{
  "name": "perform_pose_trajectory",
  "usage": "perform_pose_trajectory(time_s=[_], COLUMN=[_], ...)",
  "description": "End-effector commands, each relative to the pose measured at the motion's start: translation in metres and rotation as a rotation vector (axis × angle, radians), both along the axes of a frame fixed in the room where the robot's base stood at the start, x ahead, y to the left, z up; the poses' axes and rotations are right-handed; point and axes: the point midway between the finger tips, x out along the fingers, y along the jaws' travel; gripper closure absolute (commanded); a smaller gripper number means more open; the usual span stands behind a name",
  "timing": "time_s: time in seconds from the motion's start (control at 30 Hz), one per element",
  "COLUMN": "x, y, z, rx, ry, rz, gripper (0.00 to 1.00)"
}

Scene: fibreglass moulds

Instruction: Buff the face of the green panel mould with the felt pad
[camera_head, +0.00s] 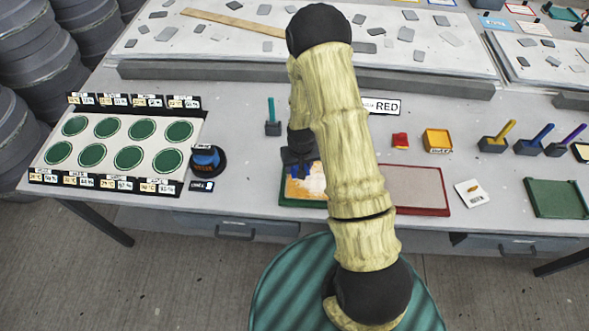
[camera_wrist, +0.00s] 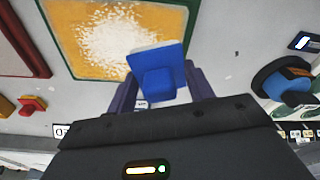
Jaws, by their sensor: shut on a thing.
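The green panel mould (camera_head: 288,201) lies on the bench under my arm, its face partly hidden by the arm in the head view. In the wrist view the mould's green rim (camera_wrist: 190,22) surrounds an orange-yellow face with a patch of white powdery residue in the middle. My gripper (camera_wrist: 160,88) is shut on a blue block with a pale edge, which looks like the felt pad (camera_wrist: 158,58). The pad overlaps the mould's near edge in the wrist view. I cannot tell whether it touches the face.
A red-rimmed panel (camera_head: 420,190) lies to the right of the mould. A dark round holder with a blue top (camera_head: 207,160) stands to the left, beside a board of green discs (camera_head: 129,157). A green panel (camera_head: 556,198) and coloured-handled tools (camera_head: 497,137) are further right.

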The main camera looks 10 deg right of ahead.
Motion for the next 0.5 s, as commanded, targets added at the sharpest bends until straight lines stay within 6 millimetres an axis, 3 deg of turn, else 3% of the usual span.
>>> perform_pose_trajectory(time_s=[0.5], x=[0.0], y=[0.002], z=[-0.01], rx=[-0.015], ry=[-0.003], rz=[-0.129], gripper=[0.66])
